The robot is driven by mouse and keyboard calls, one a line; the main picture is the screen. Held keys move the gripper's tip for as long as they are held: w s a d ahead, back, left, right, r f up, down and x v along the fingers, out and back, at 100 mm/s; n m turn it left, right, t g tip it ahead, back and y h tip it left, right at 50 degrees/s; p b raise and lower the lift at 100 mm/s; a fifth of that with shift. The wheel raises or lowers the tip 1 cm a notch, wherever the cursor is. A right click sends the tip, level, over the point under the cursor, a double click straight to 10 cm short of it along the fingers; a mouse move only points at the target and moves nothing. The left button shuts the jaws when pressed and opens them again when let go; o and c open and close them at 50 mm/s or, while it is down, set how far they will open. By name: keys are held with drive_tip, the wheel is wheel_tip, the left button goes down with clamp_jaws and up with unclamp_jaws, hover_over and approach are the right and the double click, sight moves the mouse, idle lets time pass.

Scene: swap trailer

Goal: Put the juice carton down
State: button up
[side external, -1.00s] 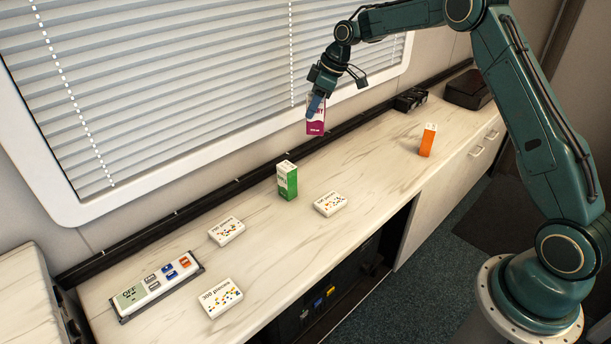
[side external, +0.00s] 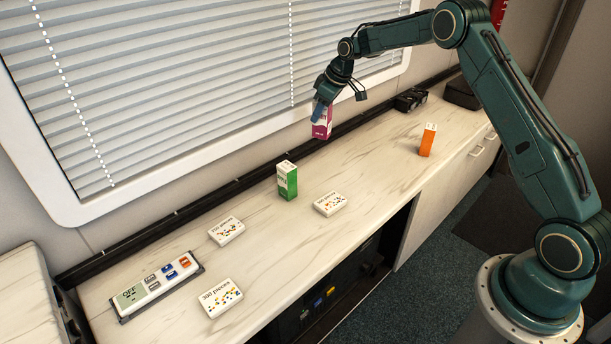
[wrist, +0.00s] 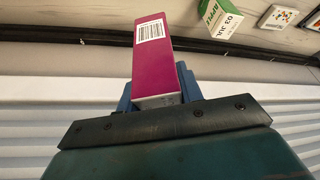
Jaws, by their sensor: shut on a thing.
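A magenta and white juice carton (side external: 323,127) is held in my gripper (side external: 319,111) near the back of the counter, by the window. The carton is upright in the side view; whether its base touches the counter I cannot tell. In the wrist view the magenta carton (wrist: 153,55) shows a barcode label, and my gripper's blue fingers (wrist: 158,98) are shut around it. A green and white carton (side external: 287,181), marked apple in the wrist view (wrist: 217,18), stands on the counter to the left. An orange carton (side external: 427,141) stands to the right.
White puzzle boxes lie on the counter (side external: 365,165): one near the green carton (side external: 330,203), two farther left (side external: 227,231) (side external: 220,298). A button panel (side external: 157,286) is at the left end. Dark items (side external: 411,99) sit at the back right. The counter between magenta and orange cartons is clear.

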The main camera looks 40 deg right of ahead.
sight(329, 134)
wheel_tip(329, 134, down, 11)
drive_tip(key=shift+r, duration=0.15)
drive_tip(key=shift+f, duration=2.15)
drive_tip(key=shift+f, duration=0.1)
drive_tip(key=o, duration=1.1)
drive_tip(key=v, duration=1.2)
